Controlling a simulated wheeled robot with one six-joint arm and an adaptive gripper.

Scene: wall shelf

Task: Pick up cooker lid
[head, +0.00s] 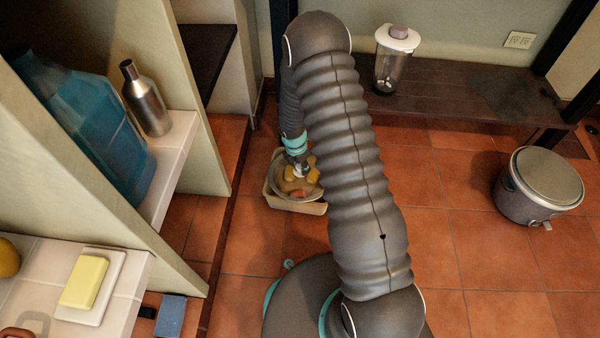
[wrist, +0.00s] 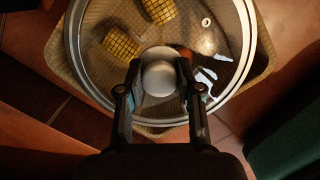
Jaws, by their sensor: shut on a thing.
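A round clear glass lid with a pale rim (wrist: 246,30) and a whitish knob (wrist: 160,74) fills the upper wrist view. My gripper (wrist: 158,88) has a finger on each side of the knob and is shut on it. In the head view my gripper (head: 297,168) is low, over the lid (head: 283,186), partly hidden by my arm. The lid is over a tan basket (head: 290,205). Yellow pieces (wrist: 122,43) show through the glass. I cannot tell whether the lid touches the basket.
A grey pot with its own cover (head: 540,180) stands on the tiles at right. A blender (head: 395,60) stands on a dark low shelf (head: 450,85). At left, shelves hold a blue jug (head: 85,120), a metal bottle (head: 146,100) and a yellow block (head: 84,282). Tiles between are clear.

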